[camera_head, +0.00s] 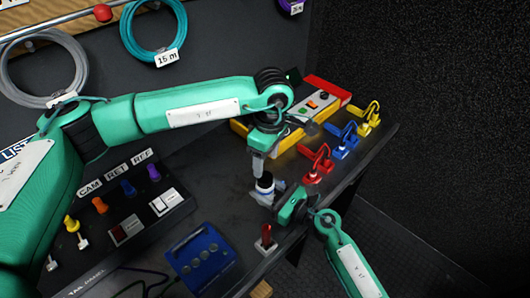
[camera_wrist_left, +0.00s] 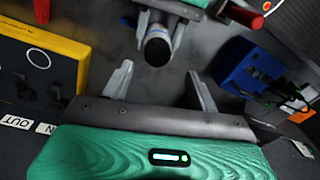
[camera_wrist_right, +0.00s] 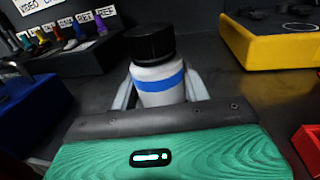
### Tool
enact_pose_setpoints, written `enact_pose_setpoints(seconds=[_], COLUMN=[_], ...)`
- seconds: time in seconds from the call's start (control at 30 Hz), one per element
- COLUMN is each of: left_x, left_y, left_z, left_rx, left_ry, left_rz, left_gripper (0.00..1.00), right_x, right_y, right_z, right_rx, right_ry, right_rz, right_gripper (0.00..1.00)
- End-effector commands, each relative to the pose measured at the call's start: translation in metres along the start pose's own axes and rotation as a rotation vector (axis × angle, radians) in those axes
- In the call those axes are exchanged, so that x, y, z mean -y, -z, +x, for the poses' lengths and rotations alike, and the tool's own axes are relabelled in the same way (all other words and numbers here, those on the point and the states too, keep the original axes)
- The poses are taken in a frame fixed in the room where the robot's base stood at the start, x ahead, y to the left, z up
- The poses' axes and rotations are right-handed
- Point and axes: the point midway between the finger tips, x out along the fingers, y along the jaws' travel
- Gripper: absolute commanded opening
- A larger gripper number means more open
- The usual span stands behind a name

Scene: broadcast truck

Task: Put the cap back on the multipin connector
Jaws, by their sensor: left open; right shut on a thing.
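My right gripper (camera_head: 268,193) is shut on a white cylinder with a blue band and a black top, which I take to be the multipin connector (camera_wrist_right: 160,82). The black top (camera_wrist_right: 149,43) points up; I cannot tell whether it is the cap or part of the connector. The connector stands upright just above or on the dark bench, and it also shows in the left wrist view (camera_wrist_left: 157,48) with a dark round end. My left gripper (camera_head: 259,170) is open and empty, above the connector and apart from it; its fingers (camera_wrist_left: 160,82) show in the left wrist view.
A yellow box with a red end (camera_head: 333,90) is at the back. Red (camera_head: 318,165), blue (camera_head: 345,140) and yellow (camera_head: 369,119) clamps line the right bench edge. A blue box (camera_head: 203,262), a red-handled item (camera_head: 266,239) and a switch panel (camera_head: 120,222) are nearer.

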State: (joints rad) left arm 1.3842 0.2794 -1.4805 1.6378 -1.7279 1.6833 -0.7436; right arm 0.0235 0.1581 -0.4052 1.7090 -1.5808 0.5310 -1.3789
Motion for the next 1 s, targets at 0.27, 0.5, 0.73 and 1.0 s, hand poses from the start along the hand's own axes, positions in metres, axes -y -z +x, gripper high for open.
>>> enact_pose_setpoints(seconds=[0.27,0.5,0.73,1.0], left_x=[0.001,0.001,0.002,0.002], left_y=[0.0,0.001,0.002,0.004], left_z=[-0.003,-0.007,-0.009,-0.013], left_rx=[0.014,0.029,0.047,0.066], left_ry=[-0.012,-0.019,-0.019,-0.017], left_rz=[-0.455,-0.851,-1.23,-1.58], left_gripper=[0.6,0.6,0.6,0.6], right_x=[0.0,0.0,0.0,0.0], right_y=[0.0,0.0,0.0,0.0], right_z=[0.0,0.0,0.0,0.0], right_rx=[0.0,0.0,0.0,0.0], right_ry=[0.0,0.0,0.0,0.0], right_rz=[0.0,0.0,0.0,0.0], right_gripper=[0.0,0.0,0.0,0.0])
